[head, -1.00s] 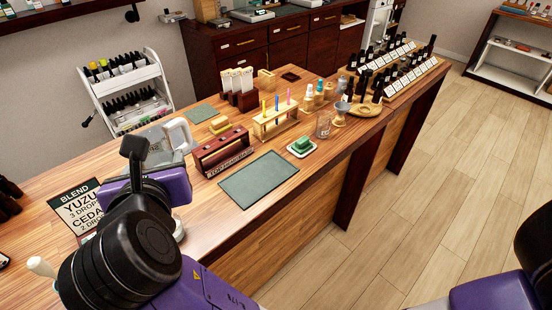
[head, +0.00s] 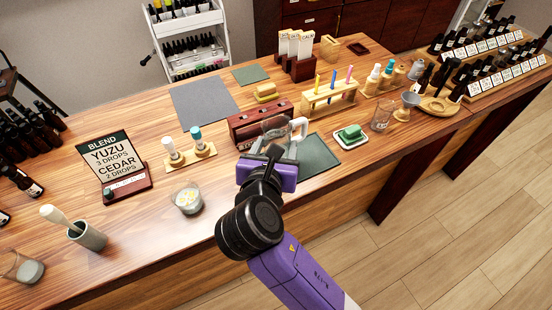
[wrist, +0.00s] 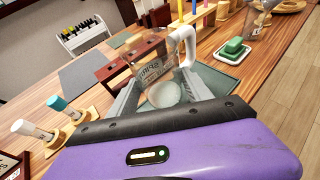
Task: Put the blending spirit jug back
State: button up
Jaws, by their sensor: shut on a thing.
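The blending spirit jug (head: 275,127) is clear glass with a white handle (head: 299,136) on its right side. My gripper (head: 272,152) is shut on it. In the wrist view the jug (wrist: 152,70) sits between the fingers (wrist: 162,95), with lettering on its glass and a pale round base or content low down. In the head view it overlaps the wooden top-note rack and the left edge of a dark green mat (head: 318,156). My gripper hides its lower part, so I cannot tell whether it touches anything.
A grey mat (head: 203,103) lies bare behind the blend sign (head: 112,162). The top-note rack (head: 250,125) stands just behind the jug. A green block on a white dish (head: 350,136) is to the right.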

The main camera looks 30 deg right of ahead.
jog(key=shift+a+f, duration=0.1)
jog(key=shift+f, duration=2.2)
jog(key=o, duration=1.5)
jog(key=shift+f, duration=0.1)
jog(key=v, duration=1.2)
jog(key=shift+b, duration=0.35)
